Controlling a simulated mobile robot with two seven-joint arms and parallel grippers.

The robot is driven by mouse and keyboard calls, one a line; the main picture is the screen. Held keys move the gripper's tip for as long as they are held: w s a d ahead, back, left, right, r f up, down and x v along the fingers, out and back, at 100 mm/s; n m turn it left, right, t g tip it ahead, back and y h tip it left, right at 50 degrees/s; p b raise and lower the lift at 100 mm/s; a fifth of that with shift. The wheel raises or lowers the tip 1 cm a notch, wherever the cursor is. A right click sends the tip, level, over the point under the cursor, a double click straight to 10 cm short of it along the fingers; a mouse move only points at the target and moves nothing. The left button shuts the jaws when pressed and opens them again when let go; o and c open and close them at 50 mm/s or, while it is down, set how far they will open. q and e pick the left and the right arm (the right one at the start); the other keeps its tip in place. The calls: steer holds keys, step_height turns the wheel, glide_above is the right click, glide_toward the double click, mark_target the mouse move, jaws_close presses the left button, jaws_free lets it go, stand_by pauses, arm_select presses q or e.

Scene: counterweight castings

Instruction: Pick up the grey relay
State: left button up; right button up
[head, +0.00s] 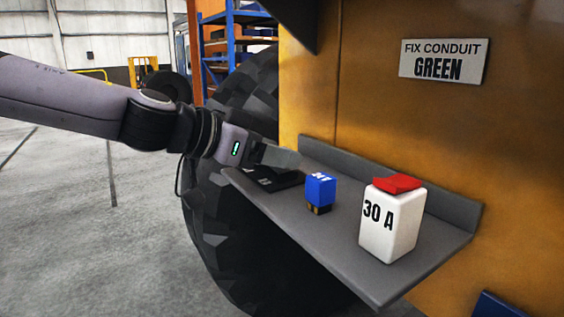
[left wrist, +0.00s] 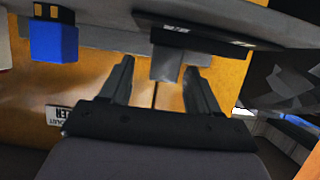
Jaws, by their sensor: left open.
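The grey relay (left wrist: 166,66) shows in the left wrist view as a plain grey block against the black socket block (left wrist: 182,37). That view looks upside down, with the shelf along the top. My left gripper (left wrist: 159,66) is open, with one finger on each side of the grey relay and a visible gap on both sides. In the head view my left gripper (head: 283,157) reaches in from the left over the black block (head: 268,181); I cannot clearly make out the relay there. My right gripper is not in view.
A blue relay (head: 320,189) stands on the grey shelf (head: 336,254), right of the black block. A white 30 A box (head: 388,226) with a red piece (head: 397,183) on top stands farther right. A raised lip and yellow panel (head: 380,120) back the shelf.

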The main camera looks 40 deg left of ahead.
arm_select(q)
steer(key=shift+x, duration=1.95)
steer(key=shift+a+r, duration=0.1)
steer(key=shift+c, duration=0.3)
steer(key=c, duration=1)
